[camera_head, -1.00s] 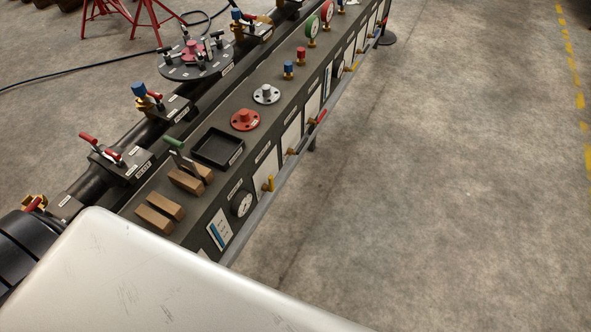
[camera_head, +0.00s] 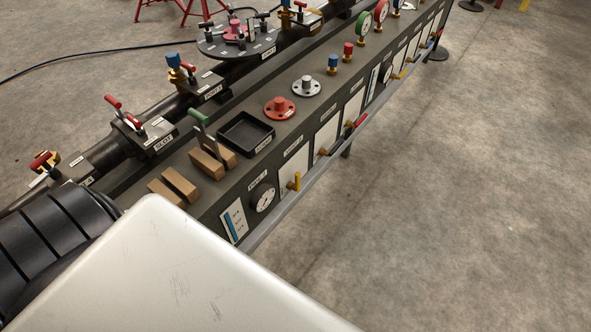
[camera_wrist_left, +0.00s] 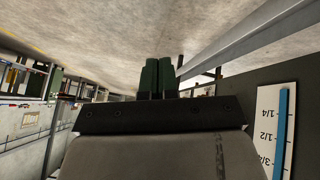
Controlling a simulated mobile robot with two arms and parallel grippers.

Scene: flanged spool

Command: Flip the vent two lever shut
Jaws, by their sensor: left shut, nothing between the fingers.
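Several small levers line the front face of the long dark bench in the head view. A yellow-handled lever (camera_head: 295,182) is the closest, a red-handled one (camera_head: 357,121) is further along, and another yellow one (camera_head: 401,75) is beyond it. Their labels are too small to read, so I cannot tell which is vent two. My left gripper (camera_wrist_left: 159,78) shows in the left wrist view, its two dark green fingers shut together and empty, beside the bench's front face. Neither gripper shows in the head view.
A rail (camera_head: 262,236) runs along the bench's lower front. The level strip (camera_wrist_left: 277,132) is close at right in the wrist view. On the bench stand wooden blocks (camera_head: 180,184), a black tray (camera_head: 231,143) and flanged spools (camera_head: 280,108). The floor at right is clear.

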